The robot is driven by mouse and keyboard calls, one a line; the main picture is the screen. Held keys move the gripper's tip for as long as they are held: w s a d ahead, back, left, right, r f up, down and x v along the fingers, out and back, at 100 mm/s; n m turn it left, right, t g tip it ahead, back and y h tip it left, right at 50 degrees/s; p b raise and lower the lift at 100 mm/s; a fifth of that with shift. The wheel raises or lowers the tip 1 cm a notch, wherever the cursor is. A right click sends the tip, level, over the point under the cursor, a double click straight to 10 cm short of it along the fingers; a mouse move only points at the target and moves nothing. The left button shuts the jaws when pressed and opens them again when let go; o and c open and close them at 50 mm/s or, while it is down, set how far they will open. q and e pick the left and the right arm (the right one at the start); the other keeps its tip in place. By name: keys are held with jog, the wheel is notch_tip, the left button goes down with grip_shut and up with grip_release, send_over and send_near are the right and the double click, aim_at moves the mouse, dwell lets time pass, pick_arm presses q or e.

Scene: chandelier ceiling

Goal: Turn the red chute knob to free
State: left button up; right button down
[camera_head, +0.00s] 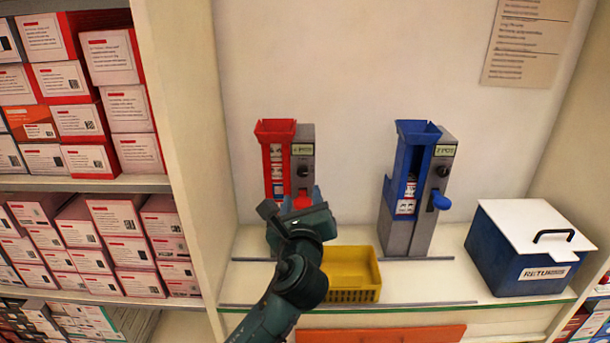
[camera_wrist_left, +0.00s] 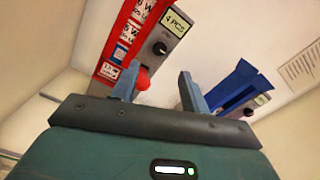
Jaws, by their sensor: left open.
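The red chute (camera_head: 276,160) stands on the shelf, its grey side panel (camera_head: 303,152) carrying a small black knob (camera_head: 303,171) under a label. In the left wrist view the label reads 4 PCS, and the black knob (camera_wrist_left: 160,47) sits below it. A red lever (camera_wrist_left: 143,78) hangs below the knob, near the left finger; it also shows in the head view (camera_head: 302,202). My left gripper (camera_head: 303,197) is open and empty in front of the chute's lower part, which it hides. Its fingers (camera_wrist_left: 158,82) point toward the panel, below the knob. My right gripper is not seen.
A yellow basket (camera_head: 352,268) stands below, right of my left arm. A blue chute (camera_head: 405,180) with its own knob and blue lever stands to the right. A blue bin (camera_head: 505,263) with a white lid is at far right. Boxed shelves (camera_head: 75,150) and a divider are left.

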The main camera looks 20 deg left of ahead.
aim_at(303, 173)
pick_arm(q)
jog(key=x, duration=0.8)
jog(key=shift+w+f, duration=0.1)
jog(key=shift+w, duration=0.15)
jog(key=shift+w+a, duration=0.1)
jog(key=shift+w, duration=0.05)
jog(key=shift+c, duration=0.6)
jog(key=c, duration=0.6)
jog(key=shift+c, duration=1.3)
